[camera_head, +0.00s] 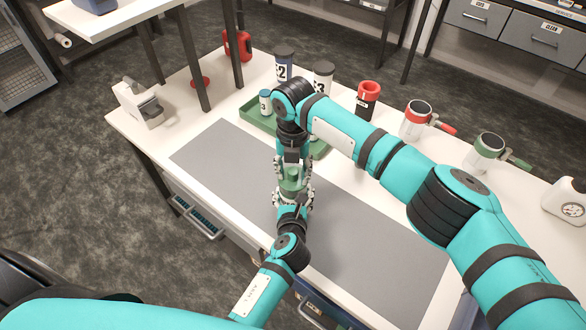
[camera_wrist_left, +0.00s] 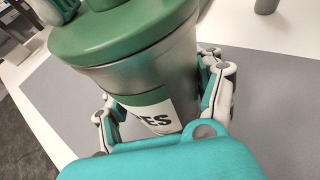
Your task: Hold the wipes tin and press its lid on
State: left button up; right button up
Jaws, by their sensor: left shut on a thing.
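The wipes tin (camera_wrist_left: 155,75) is a silvery can with a white and green label reading "ES" in the left wrist view. Its green lid (camera_wrist_left: 125,35) sits on the rim, level with it as far as I can see; whether it is fully seated I cannot tell. My left gripper (camera_head: 293,197) is shut around the tin's body, a finger on each side, and holds it over the grey mat. In the head view the lid (camera_head: 291,186) shows between the two grippers. My right gripper (camera_head: 292,168) points down just above the lid; its fingertips are too small and covered to read.
The grey mat (camera_head: 375,250) lies on the white bench. A green tray (camera_head: 257,118) with small containers is behind the grippers. A white device (camera_head: 140,103) stands at left.

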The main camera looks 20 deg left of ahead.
jog(key=shift+o, duration=0.6)
jog(key=shift+r, duration=0.1)
notch_tip(320, 180, up, 12)
pick_arm(q)
jog(key=o, duration=1.9)
jog(key=shift+c, duration=0.2)
jog(key=v, duration=1.2)
